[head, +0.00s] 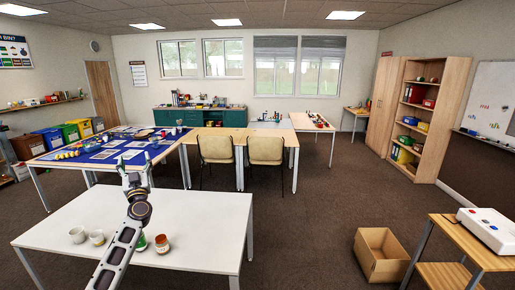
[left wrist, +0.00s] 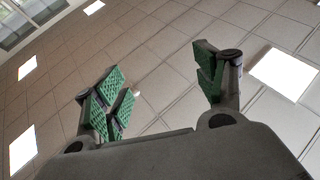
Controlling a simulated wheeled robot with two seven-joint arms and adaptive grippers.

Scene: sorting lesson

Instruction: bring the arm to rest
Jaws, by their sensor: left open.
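My left arm rises over the white table (head: 205,208) in the head view, with its left gripper (head: 134,166) pointing up above the table's far edge. The left wrist view shows the same gripper (left wrist: 163,85) with its green-padded fingers spread wide and nothing between them. My right gripper is not in view.
Two pale cups (head: 77,235) stand on the table left of my arm, and a reddish-brown jar (head: 162,244) stands to its right. The table's right half is clear. A cardboard box (head: 381,255) and a wooden side table (head: 470,241) stand at the right.

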